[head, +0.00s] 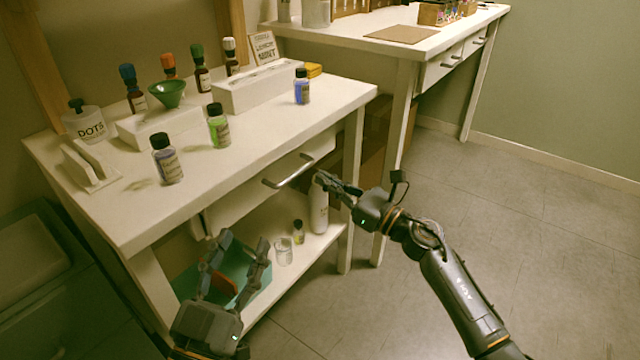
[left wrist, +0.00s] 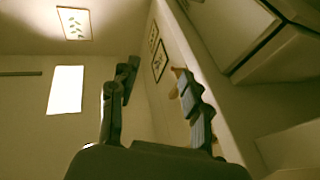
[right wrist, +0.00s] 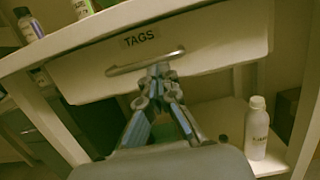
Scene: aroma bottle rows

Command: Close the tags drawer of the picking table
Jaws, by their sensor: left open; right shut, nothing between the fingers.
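The tags drawer (head: 240,196) is in the front of the white picking table (head: 255,130) in the head view, with a metal bar handle (head: 288,170). In the right wrist view its front (right wrist: 205,45) carries a TAGS label (right wrist: 139,37). The drawer front lies close under the tabletop edge; I cannot tell whether it is flush. My right gripper (head: 322,179) is shut and empty in front of the drawer. Its fingertips (right wrist: 158,72) overlap the handle (right wrist: 145,63) in the right wrist view; contact is unclear. My left gripper (head: 240,250) is open and empty, low before the table's left part.
Several bottles, a green funnel (head: 167,93) and white racks stand on the tabletop. The lower shelf holds a teal bin (head: 262,272), a glass (head: 283,252) and a white bottle (head: 318,208). A second table (head: 440,35) stands behind. The floor at right is clear.

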